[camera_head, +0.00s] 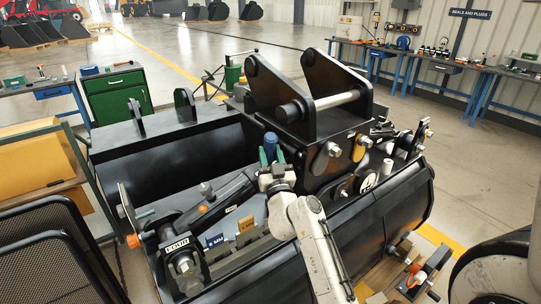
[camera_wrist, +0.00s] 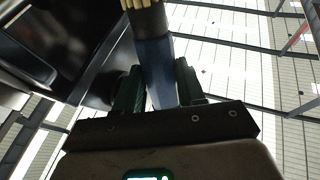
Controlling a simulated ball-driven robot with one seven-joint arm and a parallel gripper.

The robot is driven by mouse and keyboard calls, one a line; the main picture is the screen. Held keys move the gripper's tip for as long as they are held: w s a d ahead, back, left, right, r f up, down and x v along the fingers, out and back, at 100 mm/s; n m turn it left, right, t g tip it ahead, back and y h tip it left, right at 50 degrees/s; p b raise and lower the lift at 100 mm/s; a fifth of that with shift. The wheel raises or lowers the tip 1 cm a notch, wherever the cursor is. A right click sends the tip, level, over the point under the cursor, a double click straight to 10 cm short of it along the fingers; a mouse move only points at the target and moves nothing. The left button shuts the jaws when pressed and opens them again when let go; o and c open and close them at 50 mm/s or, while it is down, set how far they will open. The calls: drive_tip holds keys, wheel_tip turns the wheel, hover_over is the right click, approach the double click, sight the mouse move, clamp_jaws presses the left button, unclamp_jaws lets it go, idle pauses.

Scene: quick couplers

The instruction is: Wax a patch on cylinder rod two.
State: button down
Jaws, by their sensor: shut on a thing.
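My gripper (camera_head: 271,157) is above the middle of the black attachment, with its green fingers pointing up. It is shut on a blue-handled brush (camera_head: 270,139). In the wrist view, the fingers (camera_wrist: 158,88) clasp the blue handle (camera_wrist: 160,72), with a dark collar and pale bristles at the top edge. A black cylinder (camera_head: 232,194) lies tilted just left of my gripper, with a small label too small to read surely. A block labelled FOUR (camera_head: 177,245) stands lower left. I cannot tell which rod is number two. No brush contact with a rod shows.
A tall black bracket with a bright cross pin (camera_head: 337,99) rises behind and right of my gripper. Small blue (camera_head: 215,240) and yellow (camera_head: 246,225) tags stand in front. A green cabinet (camera_head: 118,92) is at left, and workbenches (camera_head: 440,62) line the back right. Open floor lies behind.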

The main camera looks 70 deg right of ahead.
drive_tip(key=shift+w+d+f+b, duration=0.25)
drive_tip(key=shift+d+f+b, duration=0.1)
drive_tip(key=shift+f, duration=0.2)
idle(1.1)
drive_tip(key=shift+s+a, duration=0.1)
drive_tip(key=shift+r, duration=0.1)
drive_tip(key=shift+s+d+r, duration=0.2)
drive_tip(key=shift+s+d, duration=0.1)
drive_tip(key=shift+d, duration=0.25)
drive_tip(key=shift+d+r, duration=0.15)
drive_tip(key=shift+f, duration=0.2)
